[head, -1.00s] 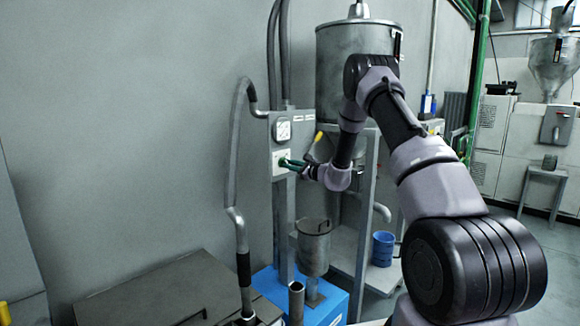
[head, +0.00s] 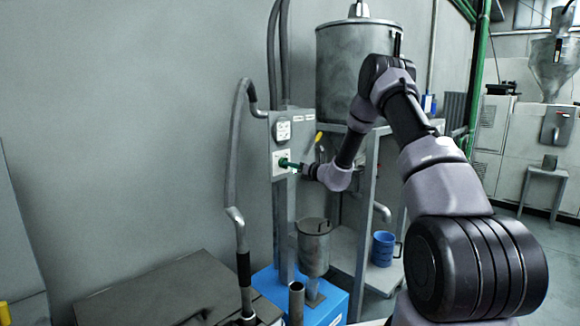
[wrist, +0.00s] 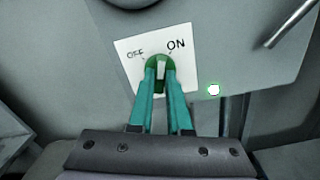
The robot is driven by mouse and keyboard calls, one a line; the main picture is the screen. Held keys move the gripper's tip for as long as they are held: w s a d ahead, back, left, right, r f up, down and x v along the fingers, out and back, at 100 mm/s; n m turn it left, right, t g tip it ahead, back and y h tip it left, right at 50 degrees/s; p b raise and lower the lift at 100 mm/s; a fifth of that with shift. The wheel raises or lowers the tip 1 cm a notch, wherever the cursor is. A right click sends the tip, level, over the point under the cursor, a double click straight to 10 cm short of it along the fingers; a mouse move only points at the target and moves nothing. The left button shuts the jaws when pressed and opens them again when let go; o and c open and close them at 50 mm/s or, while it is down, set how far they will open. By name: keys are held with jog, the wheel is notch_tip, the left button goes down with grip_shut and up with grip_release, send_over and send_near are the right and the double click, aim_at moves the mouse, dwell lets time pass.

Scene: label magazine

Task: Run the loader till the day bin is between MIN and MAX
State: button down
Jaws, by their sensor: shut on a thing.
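My gripper (head: 286,163) is at the grey control panel (head: 275,147) on the post. In the wrist view its teal fingers (wrist: 163,82) are shut on a green switch knob (wrist: 153,75) with a pale bar across it. The knob sits on a white plate (wrist: 127,47) marked OFF at left and ON at right. The pale bar points up between the words; its exact setting is hard to tell.
A round dial (head: 283,130) sits above the switch plate. A metal cup-shaped vessel (head: 314,250) stands over a blue base (head: 333,306). A blue bucket (head: 383,249) rests on the stand's low shelf. A hose (head: 233,150) runs left of the panel.

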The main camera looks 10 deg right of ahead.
jog(key=m, duration=0.5)
jog(key=shift+f, duration=0.1)
dwell(0.5)
jog(key=c, duration=0.9)
grip_release()
jog(key=shift+o, duration=0.2)
jog(key=v, duration=1.1)
